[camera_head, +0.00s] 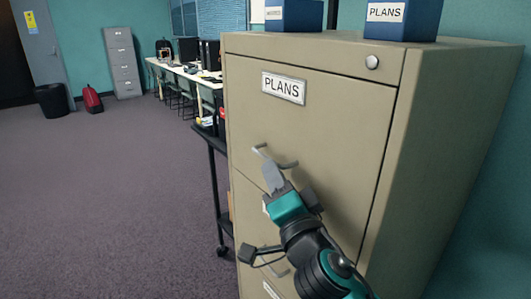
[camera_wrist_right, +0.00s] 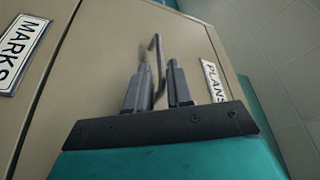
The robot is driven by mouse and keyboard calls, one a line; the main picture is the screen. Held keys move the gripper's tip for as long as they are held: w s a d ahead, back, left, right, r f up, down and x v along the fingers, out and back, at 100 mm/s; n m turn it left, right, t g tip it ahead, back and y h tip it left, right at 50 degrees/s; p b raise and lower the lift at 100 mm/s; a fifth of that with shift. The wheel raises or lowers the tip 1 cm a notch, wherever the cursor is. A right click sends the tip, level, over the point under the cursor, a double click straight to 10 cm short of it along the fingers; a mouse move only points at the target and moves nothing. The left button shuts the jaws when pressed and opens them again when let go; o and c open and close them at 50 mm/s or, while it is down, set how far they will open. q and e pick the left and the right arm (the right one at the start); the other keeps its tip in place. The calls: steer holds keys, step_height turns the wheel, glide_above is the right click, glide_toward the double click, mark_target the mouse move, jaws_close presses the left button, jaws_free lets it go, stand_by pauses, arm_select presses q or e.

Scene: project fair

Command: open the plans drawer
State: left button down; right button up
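The plans drawer (camera_head: 325,130) is the top drawer of a beige filing cabinet, and its front looks flush and shut. It bears a PLANS label (camera_head: 283,87), which also shows in the right wrist view (camera_wrist_right: 214,82). Its metal bar handle (camera_head: 262,152) sits below the label. My right gripper (camera_head: 273,177) is at the handle, reaching up from below. In the right wrist view its two fingers (camera_wrist_right: 158,82) stand apart, with the handle bar (camera_wrist_right: 157,50) showing in line with the gap between them. I cannot tell whether they touch it. My left gripper is not in view.
A round lock (camera_head: 372,62) is at the cabinet's top right. Two blue boxes stand on top, one marked PLANS (camera_head: 402,18). A MARKS label (camera_wrist_right: 20,52) shows on a lower drawer. A dark cart (camera_head: 215,180) stands close left of the cabinet. The carpet (camera_head: 110,200) further left is clear.

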mark_target(266, 158)
steer(key=shift+p+x, duration=0.35)
steer(key=shift+x, duration=2.75)
steer(key=shift+c, duration=0.4)
jaws_close()
